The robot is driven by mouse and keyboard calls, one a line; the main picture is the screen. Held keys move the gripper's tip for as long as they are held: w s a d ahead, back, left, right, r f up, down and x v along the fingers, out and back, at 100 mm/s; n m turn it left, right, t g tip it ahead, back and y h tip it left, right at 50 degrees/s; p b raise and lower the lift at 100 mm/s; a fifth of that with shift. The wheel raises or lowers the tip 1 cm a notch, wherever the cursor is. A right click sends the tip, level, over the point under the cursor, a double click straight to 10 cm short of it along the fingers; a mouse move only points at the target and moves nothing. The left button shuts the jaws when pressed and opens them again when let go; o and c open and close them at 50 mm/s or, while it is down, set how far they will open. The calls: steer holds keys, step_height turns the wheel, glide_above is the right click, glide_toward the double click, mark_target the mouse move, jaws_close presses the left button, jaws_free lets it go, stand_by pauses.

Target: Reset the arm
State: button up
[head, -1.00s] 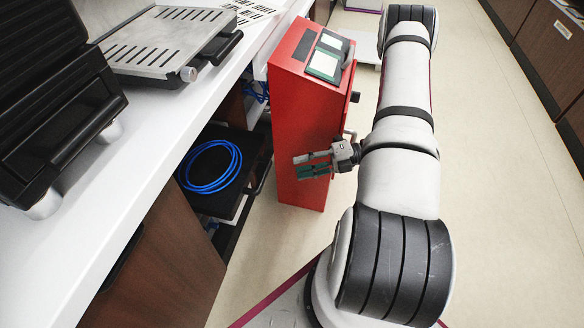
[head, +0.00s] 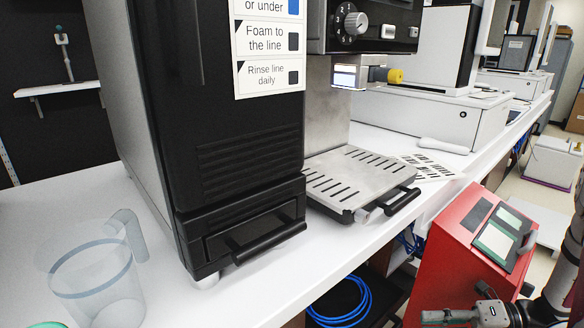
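My gripper (head: 432,318) shows at the bottom right of the head view, pointing left in front of the red cabinet. One grey finger is in view and the other is cut off by the bottom edge. A second ago the two fingers stood apart, with nothing seen between them. Only part of my arm shows, at the right edge.
The red cabinet (head: 462,265) with a green-framed display stands close behind my gripper. The white counter (head: 235,290) holds a black machine (head: 235,140), a slotted metal tray (head: 345,180) and a clear pitcher (head: 100,290). Floor shows at the far right.

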steer(key=s+a+r+n+g+h, duration=0.35)
steer(key=a+r+n, duration=0.35)
steer(key=r+n, duration=0.25)
steer(key=s+a+r+n+g+h, duration=0.2)
steer(key=s+a+r+n+g, duration=0.2)
steer(key=a+r+n, duration=0.5)
steer(key=s+r+n+t+h, duration=0.2)
steer(key=s+r+n+h, duration=0.15)
steer(key=s+n, duration=0.55)
steer(key=s+r+n+t+h, duration=0.1)
steer(key=s+r+n+h, duration=0.3)
steer(key=s+n, duration=0.5)
step_height(320, 180, up, 30)
steer(key=t+h+p, duration=0.1)
steer(key=t+p, duration=0.3)
steer(key=p, duration=2.5)
steer(key=shift+d, duration=0.25)
